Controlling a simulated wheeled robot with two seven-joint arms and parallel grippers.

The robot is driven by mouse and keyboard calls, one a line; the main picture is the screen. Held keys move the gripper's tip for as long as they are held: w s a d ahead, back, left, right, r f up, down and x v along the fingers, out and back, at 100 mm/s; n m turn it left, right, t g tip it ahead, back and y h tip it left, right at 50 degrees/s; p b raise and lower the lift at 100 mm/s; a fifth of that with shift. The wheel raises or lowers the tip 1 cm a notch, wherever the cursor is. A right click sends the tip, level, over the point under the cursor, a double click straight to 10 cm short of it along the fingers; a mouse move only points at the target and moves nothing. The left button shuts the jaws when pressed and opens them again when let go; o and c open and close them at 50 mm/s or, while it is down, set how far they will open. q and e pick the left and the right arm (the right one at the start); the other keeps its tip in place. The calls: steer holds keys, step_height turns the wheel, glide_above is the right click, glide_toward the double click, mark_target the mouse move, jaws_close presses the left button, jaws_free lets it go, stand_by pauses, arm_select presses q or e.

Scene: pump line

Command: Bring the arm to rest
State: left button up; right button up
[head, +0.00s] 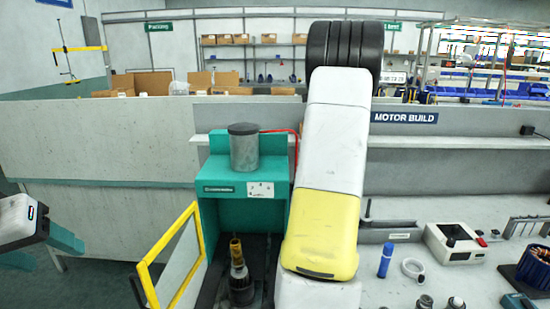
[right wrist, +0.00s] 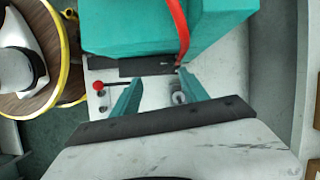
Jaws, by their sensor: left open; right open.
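My left gripper (head: 42,252) shows at the left edge of the head view. Its two teal fingers are apart with nothing between them, and it is clear of the bench. My right arm, white and yellow, stretches up the middle of the head view. Its gripper does not show there. In the right wrist view my right gripper (right wrist: 160,77) is open. Its teal fingers hold nothing and point at the teal press (right wrist: 130,28). A small grey ring-shaped part (right wrist: 178,98) shows beside the right finger. The press also stands left of the arm in the head view (head: 222,203).
A yellow guard frame (head: 150,283) stands left of the press. A dark pump part (head: 240,280) stands inside it. A red cable (right wrist: 178,25) loops down close to the right fingers. Right of the arm are a blue bottle (head: 386,261), a white ring (head: 413,269) and a white device (head: 455,243).

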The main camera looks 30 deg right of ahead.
steer(key=a+r+n, duration=0.1)
steer(key=a, duration=0.1)
steer(key=a+r+n, duration=0.1)
steer(key=a, duration=0.2)
steer(key=s+a+r+n, duration=0.1)
steer(key=a, duration=0.1)
steer(key=shift+a+r+n+t, duration=0.2)
steer(key=shift+n+t, duration=0.1)
steer(key=shift+n, duration=0.1)
steer(key=s+a+n+t+h, duration=0.1)
steer(key=s+a+n+t, duration=0.1)
steer(key=s+a+n, duration=0.6)
steer(key=s+a+n+t+h, duration=0.1)
steer(key=s+a+n+t, duration=0.1)
steer(key=s+a+n, duration=0.7)
steer(key=a+n, duration=0.1)
steer(key=a, duration=0.5)
steer(key=shift+a+f+n, duration=0.35)
steer(key=shift+a+n, duration=0.05)
